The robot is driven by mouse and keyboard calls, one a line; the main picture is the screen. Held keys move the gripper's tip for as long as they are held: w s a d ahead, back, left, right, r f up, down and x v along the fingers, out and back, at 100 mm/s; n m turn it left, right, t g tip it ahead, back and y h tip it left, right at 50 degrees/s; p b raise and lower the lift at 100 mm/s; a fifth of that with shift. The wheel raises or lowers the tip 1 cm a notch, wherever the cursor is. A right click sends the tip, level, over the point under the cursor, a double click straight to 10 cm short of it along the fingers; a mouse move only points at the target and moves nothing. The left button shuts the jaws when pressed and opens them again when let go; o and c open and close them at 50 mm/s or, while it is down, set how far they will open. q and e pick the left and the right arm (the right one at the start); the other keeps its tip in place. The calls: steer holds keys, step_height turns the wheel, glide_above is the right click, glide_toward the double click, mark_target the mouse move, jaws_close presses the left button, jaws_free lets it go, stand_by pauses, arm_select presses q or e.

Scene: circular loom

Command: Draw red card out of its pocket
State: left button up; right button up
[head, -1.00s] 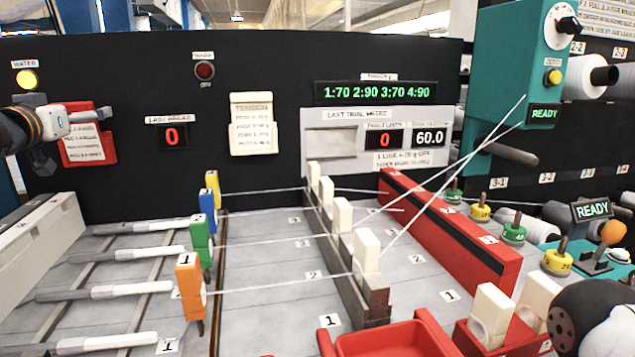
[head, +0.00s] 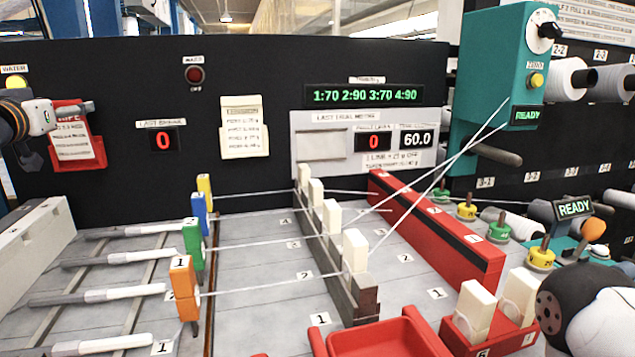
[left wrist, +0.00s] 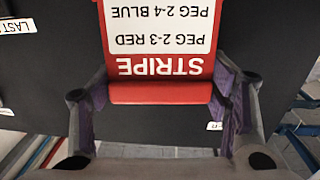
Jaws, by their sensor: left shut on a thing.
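The red card (head: 72,128) with a white label is on the dark panel at the far left of the head view, at its red pocket (head: 82,165). In the left wrist view the card (left wrist: 160,68) appears upside down, its label reading STRIPE, PEG 2-3 RED and PEG 2-4 BLUE. My left gripper (head: 60,132) is shut on the card, with one purple-padded finger at each side edge in the left wrist view (left wrist: 161,92). How deep the card sits in the pocket cannot be told. My right gripper is not in view; part of my right arm shows at bottom right.
A yellow WATER lamp (head: 15,82) is just above my left gripper. A cream notice (head: 242,127) is further right on the panel. Below are white-handled rods (head: 110,295), coloured numbered blocks (head: 184,288), stretched threads and a red tray (head: 385,340).

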mark_target(63, 75)
arm_select(q)
step_height(63, 75, up, 6)
steer(key=shift+r, duration=0.25)
steer(key=shift+f, duration=0.1)
